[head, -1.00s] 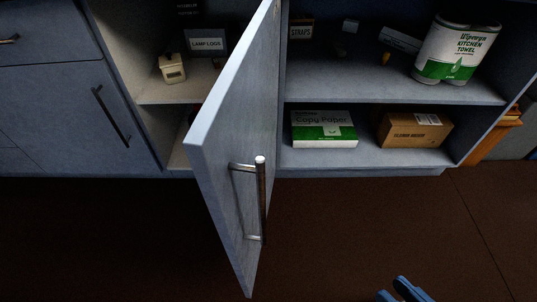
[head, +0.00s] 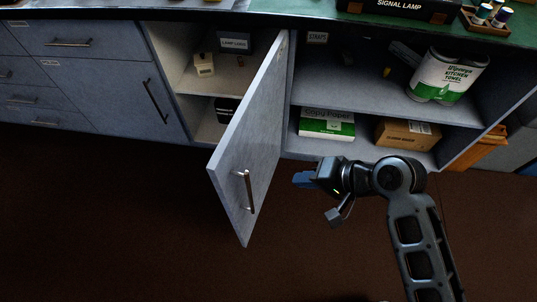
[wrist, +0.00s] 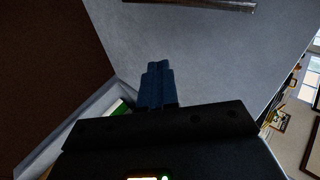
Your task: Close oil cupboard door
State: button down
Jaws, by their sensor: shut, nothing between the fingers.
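The cupboard door (head: 240,150) is pale blue-grey and stands open, swung out toward me, hinged beside the middle divider. Its metal bar handle (head: 249,192) is on the face turned to the right. The handle also shows at the top edge of the wrist view (wrist: 205,4), with the door face (wrist: 215,60) filling much of that picture. My gripper (head: 303,179) is shut and empty, to the right of the door, its blue fingers pointing left toward the door face. The fingers (wrist: 158,85) lie together in the wrist view. A gap shows between them and the door in the head view.
The left bay holds a lamp logs box (head: 235,42) and a small cream container (head: 204,64). The right bay holds a copy paper pack (head: 327,123), a brown carton (head: 407,133) and kitchen towels (head: 446,75). The brown floor (head: 120,220) is clear.

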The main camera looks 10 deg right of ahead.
notch_tip(320, 180, up, 4)
jog(key=w+a+y+p, duration=0.1)
send_near(241, 169)
jog(key=shift+g, duration=0.4)
jog(key=x, duration=0.5)
jog(key=shift+w+d+f, duration=0.25)
jog(key=shift+f, duration=0.15)
jog(key=shift+w+a, duration=0.25)
jog(key=shift+a, duration=0.15)
